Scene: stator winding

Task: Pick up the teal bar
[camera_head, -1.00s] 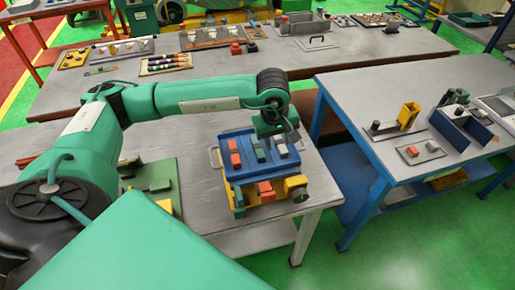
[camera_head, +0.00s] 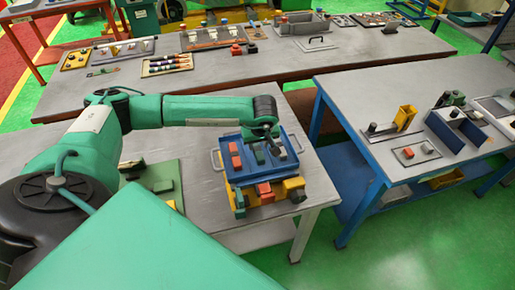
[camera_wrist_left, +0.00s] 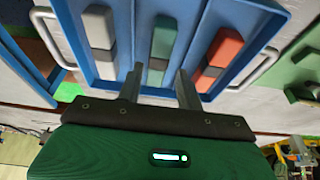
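The teal bar (camera_wrist_left: 162,45) lies in the middle slot of a blue tray (camera_wrist_left: 273,12), between a grey bar (camera_wrist_left: 100,30) and a red bar (camera_wrist_left: 221,52). In the head view the teal bar (camera_head: 258,153) shows near the tray's middle. My left gripper (camera_wrist_left: 160,72) is open and empty. Its two fingers point toward the tray, one on each side of the teal bar's line, near the bar's closer end. I cannot tell how high the fingertips are above the bar. My right gripper is not in view.
The tray sits above a yellow base with a red block (camera_head: 264,191) on the grey table (camera_head: 310,190). The tray has a metal handle (camera_wrist_left: 255,68) on each side. A green plate (camera_head: 160,180) with parts lies to the left. A blue-legged bench (camera_head: 345,95) stands right, across a gap.

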